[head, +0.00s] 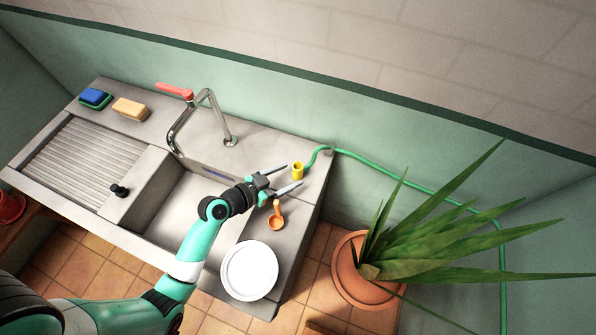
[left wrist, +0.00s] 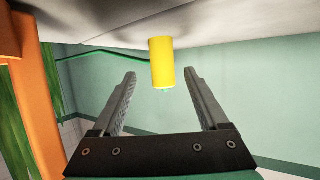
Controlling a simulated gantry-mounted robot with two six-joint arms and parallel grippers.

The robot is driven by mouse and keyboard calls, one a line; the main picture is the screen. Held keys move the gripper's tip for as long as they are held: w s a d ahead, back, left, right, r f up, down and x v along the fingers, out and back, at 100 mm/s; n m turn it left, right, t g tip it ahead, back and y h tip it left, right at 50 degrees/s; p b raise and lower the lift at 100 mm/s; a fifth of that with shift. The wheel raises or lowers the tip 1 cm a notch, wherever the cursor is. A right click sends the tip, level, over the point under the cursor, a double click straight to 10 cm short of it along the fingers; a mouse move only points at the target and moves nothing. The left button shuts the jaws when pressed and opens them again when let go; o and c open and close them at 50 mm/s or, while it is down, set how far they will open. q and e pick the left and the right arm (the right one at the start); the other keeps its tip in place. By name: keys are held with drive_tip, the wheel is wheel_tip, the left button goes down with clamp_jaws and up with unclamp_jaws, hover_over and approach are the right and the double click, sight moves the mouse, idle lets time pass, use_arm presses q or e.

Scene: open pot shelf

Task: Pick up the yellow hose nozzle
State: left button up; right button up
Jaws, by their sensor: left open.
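The yellow hose nozzle (head: 297,170) stands on the right part of the grey sink counter, at the end of a green hose (head: 318,153). My left gripper (head: 290,178) is open, its two fingers pointing toward the nozzle. In the left wrist view the nozzle (left wrist: 162,63) shows ahead, in line with the gap between the open fingers of my left gripper (left wrist: 160,85). No contact between fingers and nozzle is visible. My right gripper is in neither view.
An orange scoop-like item (head: 276,217) stands close to my left gripper, with a white plate (head: 249,271) in front of it. A metal faucet (head: 205,115) rises behind the basin. A potted plant (head: 362,262) stands right of the counter. A sponge (head: 131,108) lies far left.

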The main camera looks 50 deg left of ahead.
use_arm(q)
drive_tip(key=b+x, duration=0.1)
drive_tip(key=x, duration=0.4)
drive_tip(key=shift+a+r, duration=0.1)
drive_tip(key=shift+a, duration=0.1)
clamp_jaws()
